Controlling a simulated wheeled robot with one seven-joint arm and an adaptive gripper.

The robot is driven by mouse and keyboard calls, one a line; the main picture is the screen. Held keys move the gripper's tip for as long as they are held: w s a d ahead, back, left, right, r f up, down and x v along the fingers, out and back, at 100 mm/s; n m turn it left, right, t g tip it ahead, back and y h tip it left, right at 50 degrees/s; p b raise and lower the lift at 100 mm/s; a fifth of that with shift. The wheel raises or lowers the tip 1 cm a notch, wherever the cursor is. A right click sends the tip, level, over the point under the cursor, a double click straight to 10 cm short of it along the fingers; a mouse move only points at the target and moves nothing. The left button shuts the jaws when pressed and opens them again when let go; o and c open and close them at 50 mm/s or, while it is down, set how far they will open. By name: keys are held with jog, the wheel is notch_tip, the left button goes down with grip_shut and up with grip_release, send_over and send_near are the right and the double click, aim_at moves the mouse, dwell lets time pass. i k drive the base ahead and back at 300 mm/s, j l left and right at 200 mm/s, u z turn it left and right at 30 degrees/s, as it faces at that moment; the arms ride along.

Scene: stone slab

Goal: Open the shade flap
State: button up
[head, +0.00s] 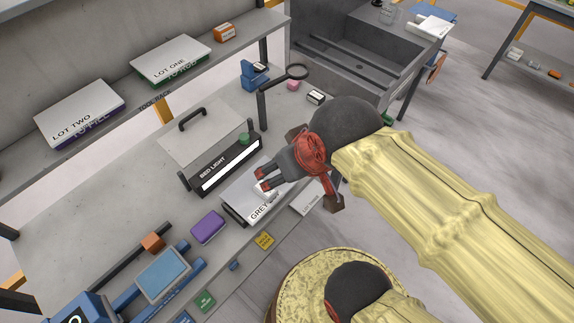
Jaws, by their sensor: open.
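My gripper (262,181) is open, with dark, red-marked fingers pointing left. It is just right of the light's front, above a pale box marked "GREY" (240,203), apart from the handle. The gripper hides part of that box.
A shelf with boxes "LOT ONE" (170,60) and "LOT TWO" (80,112) runs along the back. A black post with a ring (272,92) rises right of the light. A purple block (208,227) and blue tray (163,274) lie in front.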

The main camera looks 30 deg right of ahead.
aim_at(195, 135)
jog(key=i+j+u, duration=0.7)
jog(key=k+l, duration=0.05)
jog(key=k, duration=0.05)
